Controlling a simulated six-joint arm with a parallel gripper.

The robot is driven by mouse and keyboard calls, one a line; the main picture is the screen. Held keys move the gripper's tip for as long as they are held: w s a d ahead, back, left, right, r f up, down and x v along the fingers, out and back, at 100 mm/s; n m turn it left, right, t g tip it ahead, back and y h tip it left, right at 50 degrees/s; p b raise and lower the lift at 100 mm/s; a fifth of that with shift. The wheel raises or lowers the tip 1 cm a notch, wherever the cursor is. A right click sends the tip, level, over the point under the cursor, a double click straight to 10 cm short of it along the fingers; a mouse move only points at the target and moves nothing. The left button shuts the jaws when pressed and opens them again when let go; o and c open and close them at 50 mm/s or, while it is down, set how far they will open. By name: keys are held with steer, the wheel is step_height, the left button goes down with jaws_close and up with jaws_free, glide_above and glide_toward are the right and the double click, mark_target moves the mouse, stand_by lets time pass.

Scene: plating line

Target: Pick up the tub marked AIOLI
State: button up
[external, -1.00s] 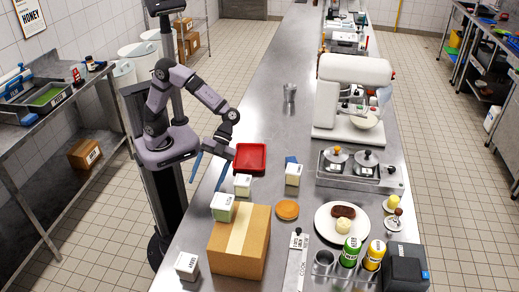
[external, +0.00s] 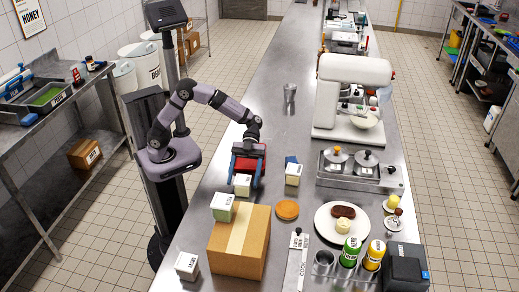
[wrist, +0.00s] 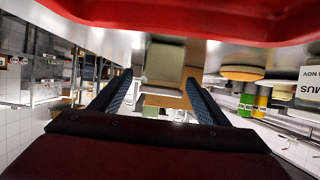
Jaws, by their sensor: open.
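Several white tubs with small dark labels are in the external view. I cannot tell from these labels which tub is AIOLI. My gripper is open, with its blue fingers low over the counter. In the wrist view a pale tub (wrist: 163,62) shows between the fingers (wrist: 158,78); contact cannot be told.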

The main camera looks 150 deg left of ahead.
mark_target(242, 190)
steer(key=shift+p+x, duration=1)
steer(key=shift+x, duration=1.9)
steer(key=shift+c, duration=0.6)
steer(key=c, duration=1.1)
steer(key=shift+a, duration=0.1)
steer(key=shift+r, duration=0.15)
step_height(242, 190, up, 10)
steer(key=shift+f+b, duration=0.1)
steer(key=shift+b, duration=0.65)
